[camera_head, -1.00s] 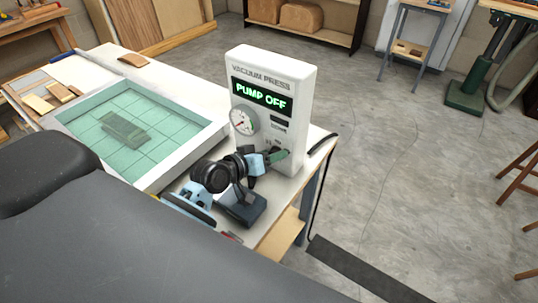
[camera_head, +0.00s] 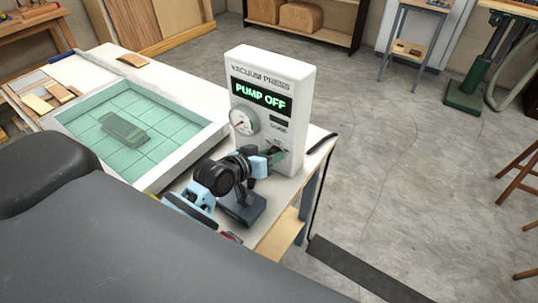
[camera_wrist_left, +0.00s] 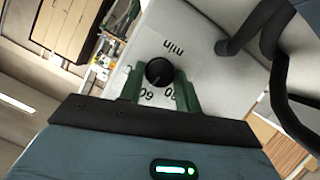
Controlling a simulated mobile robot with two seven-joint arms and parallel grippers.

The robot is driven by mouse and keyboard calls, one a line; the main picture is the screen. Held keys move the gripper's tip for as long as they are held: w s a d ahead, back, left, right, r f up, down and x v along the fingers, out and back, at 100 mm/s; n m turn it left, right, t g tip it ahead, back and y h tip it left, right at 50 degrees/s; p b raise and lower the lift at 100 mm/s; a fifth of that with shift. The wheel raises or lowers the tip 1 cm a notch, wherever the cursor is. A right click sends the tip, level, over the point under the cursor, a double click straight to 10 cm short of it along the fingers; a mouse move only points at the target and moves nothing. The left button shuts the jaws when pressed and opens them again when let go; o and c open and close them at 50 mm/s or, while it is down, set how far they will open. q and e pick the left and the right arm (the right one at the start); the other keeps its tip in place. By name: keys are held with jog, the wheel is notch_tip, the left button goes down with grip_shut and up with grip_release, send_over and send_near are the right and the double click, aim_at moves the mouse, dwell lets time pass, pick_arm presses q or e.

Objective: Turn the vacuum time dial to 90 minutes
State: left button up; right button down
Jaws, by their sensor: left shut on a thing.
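The vacuum press (camera_head: 300,95) is a white upright box on the table, with a green-lit display reading "PUMP OFF". Its vacuum time dial (camera_wrist_left: 159,72) is a small round black knob in the left wrist view, on a pale face marked "min" and "60". Another number beside the "60" is partly hidden by a finger. My left gripper (camera_wrist_left: 161,82) has green fingers on either side of the knob and is shut on it. In the head view the left gripper (camera_head: 274,156) is at the lower front of the box and hides the dial. My right gripper is not in view.
A round gauge (camera_head: 243,121) is on the box above my left gripper. A tray with a green gridded bed (camera_head: 85,120) lies to the left on the table (camera_head: 165,72). Black tubes (camera_wrist_left: 285,75) show at the right of the wrist view. Open floor lies right of the table.

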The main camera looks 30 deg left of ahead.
pick_arm(q)
jog(key=shift+d+m+t+y, duration=0.25)
jog(key=shift+m+y, duration=0.95)
jog(key=shift+m, duration=0.45)
jog(key=shift+d+m+t+y, duration=0.15)
jog(key=shift+m+t+y, duration=0.1)
jog(key=shift+m+y, duration=1.2)
jog(key=shift+m+h, duration=0.25)
jog(key=shift+m, duration=0.05)
jog(key=o, duration=1)
jog(key=shift+c, duration=0.2)
jog(key=shift+s, duration=0.1)
jog(key=v, duration=0.7)
jog(key=shift+s, duration=0.3)
